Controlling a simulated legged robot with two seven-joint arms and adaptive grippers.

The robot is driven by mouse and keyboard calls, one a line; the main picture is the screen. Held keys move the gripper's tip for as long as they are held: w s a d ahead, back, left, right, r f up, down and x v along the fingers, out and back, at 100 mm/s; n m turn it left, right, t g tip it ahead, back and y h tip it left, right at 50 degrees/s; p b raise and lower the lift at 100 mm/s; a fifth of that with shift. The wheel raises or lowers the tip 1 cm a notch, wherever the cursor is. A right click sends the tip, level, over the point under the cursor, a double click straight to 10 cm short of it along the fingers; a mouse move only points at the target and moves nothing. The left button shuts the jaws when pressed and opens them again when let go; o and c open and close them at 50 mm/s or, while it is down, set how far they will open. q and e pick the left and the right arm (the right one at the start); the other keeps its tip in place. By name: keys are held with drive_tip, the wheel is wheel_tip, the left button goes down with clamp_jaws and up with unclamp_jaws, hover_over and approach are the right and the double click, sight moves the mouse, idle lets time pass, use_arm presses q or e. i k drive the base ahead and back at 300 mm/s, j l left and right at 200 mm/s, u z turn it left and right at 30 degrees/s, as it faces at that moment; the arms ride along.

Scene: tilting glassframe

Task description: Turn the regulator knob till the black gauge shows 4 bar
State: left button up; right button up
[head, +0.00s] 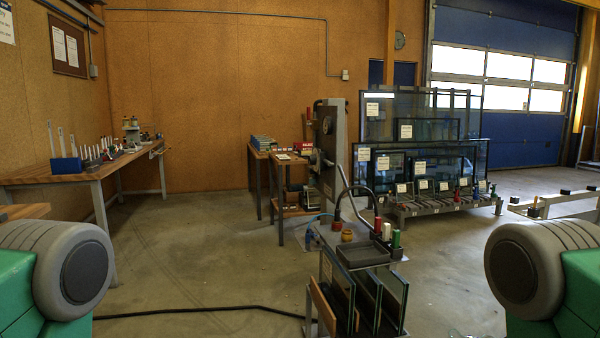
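A grey upright panel (341,150) stands near the middle of the view, beyond a small trolley. A small round dark face (326,125) on it looks like a gauge, but it is too small to read its needle or scale. I cannot make out the regulator knob for certain; small fittings stick out from the panel's left side. Neither of my grippers is in view. Only my green and grey arm parts show at the lower left and lower right, well apart from the panel.
A trolley (362,255) with glass panes and bottles stands in front of the panel. A black cable (215,309) crosses the floor. A wooden workbench (70,178) is at left, small tables (291,157) beside the panel, glass racks (420,130) behind right.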

sight(312, 159)
drive_tip(key=i+l+z, duration=0.1)
drive_tip(key=i+z, duration=0.2)
drive_tip(key=i+j+z, duration=0.7)
drive_tip(key=j+z, duration=0.15)
